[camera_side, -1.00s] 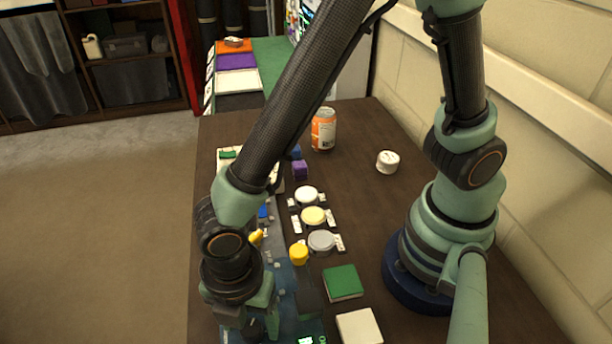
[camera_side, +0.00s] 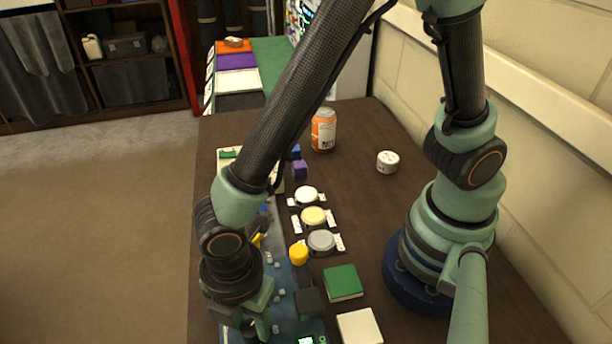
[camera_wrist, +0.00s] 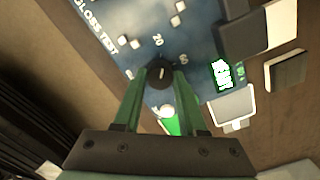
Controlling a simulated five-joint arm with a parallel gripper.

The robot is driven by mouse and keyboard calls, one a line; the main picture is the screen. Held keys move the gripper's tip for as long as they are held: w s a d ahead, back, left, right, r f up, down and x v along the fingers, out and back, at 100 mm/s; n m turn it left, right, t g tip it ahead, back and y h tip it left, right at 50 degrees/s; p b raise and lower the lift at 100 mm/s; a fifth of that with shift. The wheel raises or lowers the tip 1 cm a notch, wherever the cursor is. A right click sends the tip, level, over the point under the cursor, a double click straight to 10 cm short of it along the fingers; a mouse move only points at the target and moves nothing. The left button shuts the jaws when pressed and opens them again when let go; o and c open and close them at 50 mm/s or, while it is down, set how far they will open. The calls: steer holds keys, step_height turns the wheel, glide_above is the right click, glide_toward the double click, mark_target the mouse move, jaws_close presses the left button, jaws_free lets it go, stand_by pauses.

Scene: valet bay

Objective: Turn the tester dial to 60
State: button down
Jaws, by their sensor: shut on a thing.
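The tester panel (camera_wrist: 130,55) is a dark blue board with white lettering that includes "GLOBE TEST". Its dial (camera_wrist: 160,73) is a round black knob with a light pointer mark. In the wrist view a printed 20 lies just above the knob and another number, seemingly 60, to its upper right. The mark looks roughly upward, but its exact reading is too small to tell. My gripper (camera_wrist: 159,83) is shut on the dial, one green finger on each side. In the side view my gripper (camera_side: 258,328) is low over the panel and hides the dial.
A lit green display (camera_wrist: 221,75) is right of the dial. Dark blocks, a green box (camera_side: 342,282) and a white box (camera_side: 359,327) lie beside the panel. Several round discs, a yellow knob (camera_side: 299,254) and an orange can (camera_side: 323,130) stand farther back.

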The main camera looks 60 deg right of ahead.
mark_target(250, 327)
steer(key=m, duration=0.5)
steer(key=shift+m, duration=2.3)
steer(key=shift+c, duration=2.3)
jaws_free()
step_height(250, 327, up, 12)
steer(key=shift+r, duration=0.1)
